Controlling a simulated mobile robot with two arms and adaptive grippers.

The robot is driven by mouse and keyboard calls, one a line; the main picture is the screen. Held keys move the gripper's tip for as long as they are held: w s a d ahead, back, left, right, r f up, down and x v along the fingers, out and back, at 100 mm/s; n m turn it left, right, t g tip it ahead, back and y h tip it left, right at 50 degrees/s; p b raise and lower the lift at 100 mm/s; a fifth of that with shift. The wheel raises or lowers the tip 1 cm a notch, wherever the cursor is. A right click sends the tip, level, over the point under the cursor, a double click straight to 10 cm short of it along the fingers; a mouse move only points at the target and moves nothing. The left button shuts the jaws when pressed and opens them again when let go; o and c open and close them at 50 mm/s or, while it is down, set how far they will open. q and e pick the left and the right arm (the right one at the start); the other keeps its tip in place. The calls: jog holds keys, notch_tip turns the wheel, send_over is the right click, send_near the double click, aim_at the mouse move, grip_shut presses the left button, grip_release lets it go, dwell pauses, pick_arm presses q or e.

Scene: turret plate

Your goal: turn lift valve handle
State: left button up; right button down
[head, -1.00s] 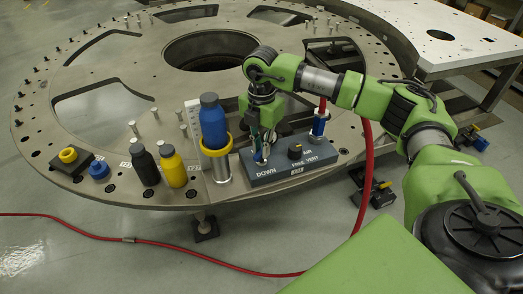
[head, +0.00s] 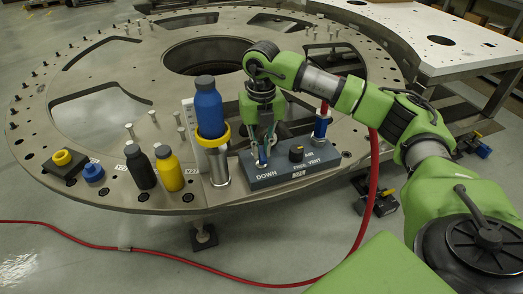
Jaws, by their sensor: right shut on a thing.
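The grey valve box (head: 315,170) sits near the front edge of the round metal plate, with "DOWN" printed on its left front and a black knob (head: 296,153) on top. My right gripper (head: 262,155) points down from above at the left part of the box. It is shut on the lift valve handle, a slim upright part just above "DOWN". The fingers hide most of the handle, so its exact angle cannot be told. My left gripper is not in view.
A blue bottle (head: 208,110) stands in a yellow-ringed clear cylinder (head: 218,165) close left of the box. Black (head: 141,170) and yellow (head: 169,170) bottles stand further left. A blue-and-silver fitting (head: 321,125) with a red hose (head: 369,190) is at the right.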

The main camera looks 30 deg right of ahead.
aim_at(262, 153)
jog(key=shift+r+n, duration=0.1)
jog(key=shift+n, duration=0.5)
jog(key=c, duration=2)
grip_release()
jog(key=shift+c, duration=0.2)
notch_tip(262, 153, up, 12)
